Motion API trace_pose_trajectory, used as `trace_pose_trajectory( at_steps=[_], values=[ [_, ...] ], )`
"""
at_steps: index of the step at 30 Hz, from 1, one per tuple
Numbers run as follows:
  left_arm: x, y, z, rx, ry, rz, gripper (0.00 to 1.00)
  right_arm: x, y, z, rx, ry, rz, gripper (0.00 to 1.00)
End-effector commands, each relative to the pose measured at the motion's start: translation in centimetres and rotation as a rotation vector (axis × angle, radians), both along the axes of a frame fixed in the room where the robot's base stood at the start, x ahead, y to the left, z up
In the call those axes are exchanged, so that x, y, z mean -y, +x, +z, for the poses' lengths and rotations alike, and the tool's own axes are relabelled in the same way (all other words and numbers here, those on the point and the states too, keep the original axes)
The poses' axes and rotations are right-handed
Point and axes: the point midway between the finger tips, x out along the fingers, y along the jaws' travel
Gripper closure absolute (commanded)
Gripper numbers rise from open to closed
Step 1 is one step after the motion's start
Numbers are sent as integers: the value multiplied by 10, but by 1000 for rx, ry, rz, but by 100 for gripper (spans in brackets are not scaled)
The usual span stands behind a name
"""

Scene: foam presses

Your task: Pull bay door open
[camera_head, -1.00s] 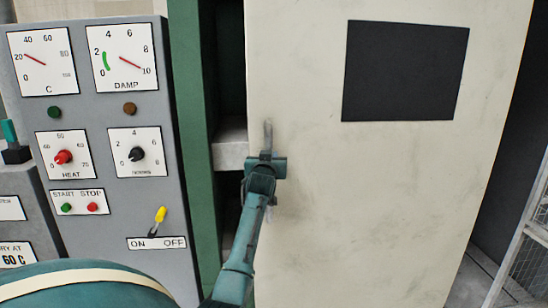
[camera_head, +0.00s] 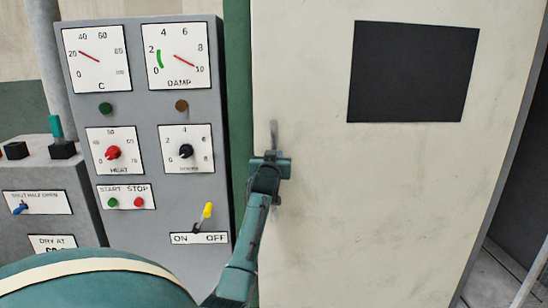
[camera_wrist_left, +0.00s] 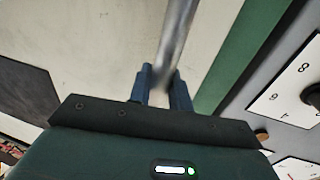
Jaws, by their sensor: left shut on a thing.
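The bay door (camera_head: 400,200) is a tall, scuffed cream panel with a dark rectangular window (camera_head: 412,72). Its grey upright bar handle (camera_head: 273,133) is near its left edge. In the left wrist view, the handle (camera_wrist_left: 179,38) runs down between the two blue fingers of my left gripper (camera_wrist_left: 163,86), with the cream door (camera_wrist_left: 100,45) behind. The door's left edge overlaps the green post (camera_head: 237,100) in the head view, and no opening shows there. My right gripper is out of view.
A grey control panel (camera_head: 84,216) with dials, knobs and a yellow switch (camera_head: 207,211) stands left of the door. Further left is a lower grey box (camera_head: 85,180) with a green lever (camera_head: 55,128). Dark space (camera_head: 515,195) lies right of the door.

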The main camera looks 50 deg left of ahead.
Motion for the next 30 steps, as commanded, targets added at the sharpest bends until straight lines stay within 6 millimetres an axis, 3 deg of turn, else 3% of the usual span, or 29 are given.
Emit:
trace_pose_trajectory(
  at_steps=[11, 12, 18, 30],
  values=[
    [-1, 0, 0, 0, 0, 1, 100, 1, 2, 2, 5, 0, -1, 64],
    [-1, 0, 0, 0, 0, 1, 78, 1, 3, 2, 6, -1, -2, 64],
    [0, 0, 0, 0, 0, 0, 62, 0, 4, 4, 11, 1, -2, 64],
    [6, -6, -1, 2, 1, -1, 61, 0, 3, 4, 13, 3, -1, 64]
  ],
)
